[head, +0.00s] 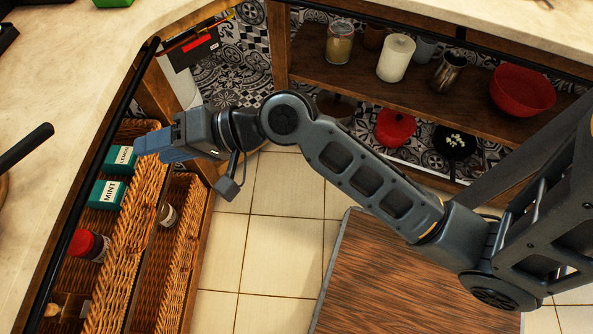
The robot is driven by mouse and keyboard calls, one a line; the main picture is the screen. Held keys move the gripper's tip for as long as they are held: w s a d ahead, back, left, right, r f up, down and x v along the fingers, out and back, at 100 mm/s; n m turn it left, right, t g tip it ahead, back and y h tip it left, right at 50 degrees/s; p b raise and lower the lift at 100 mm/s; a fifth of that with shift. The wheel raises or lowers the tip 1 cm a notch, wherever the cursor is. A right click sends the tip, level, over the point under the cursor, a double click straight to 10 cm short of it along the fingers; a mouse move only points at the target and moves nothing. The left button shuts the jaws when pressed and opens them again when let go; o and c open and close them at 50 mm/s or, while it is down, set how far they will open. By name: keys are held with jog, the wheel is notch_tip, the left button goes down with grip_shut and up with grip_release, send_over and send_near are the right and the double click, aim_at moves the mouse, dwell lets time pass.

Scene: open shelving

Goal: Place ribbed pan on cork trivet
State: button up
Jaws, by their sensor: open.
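My gripper (145,143) is at the left, with blue fingers over the wicker baskets, beside a teal box marked Lemon. It is open, and I see nothing held in it. A dark pan (455,142) with pale bits in it sits on the lower shelf at the right; I cannot tell whether it is ribbed. A black handle (25,148) reaches in over the left counter; what it belongs to is cut off by the frame edge. I cannot make out a cork trivet.
Wicker baskets (134,235) hold teal boxes (107,193) and jars. A red pot (395,127) is on the lower shelf. A jar (339,43), white candle (396,58), metal cup (448,72) and red bowl (522,90) stand above. The left counter (75,75) has clear room.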

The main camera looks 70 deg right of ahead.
jog(key=s+d+f+n+h, duration=0.1)
jog(key=s+f+n+h, duration=0.15)
jog(key=s, duration=0.55)
jog(key=s+d+f+n+h, duration=0.1)
jog(key=s+d+f+h, duration=0.15)
jog(key=s, duration=0.55)
jog(key=s+a+r+n+t+h, duration=0.1)
jog(key=s+r+n, duration=0.5)
jog(key=s, duration=0.7)
jog(key=shift+a+r+n, duration=0.2)
jog(key=shift+r+n, duration=0.15)
jog(key=shift+r, duration=0.4)
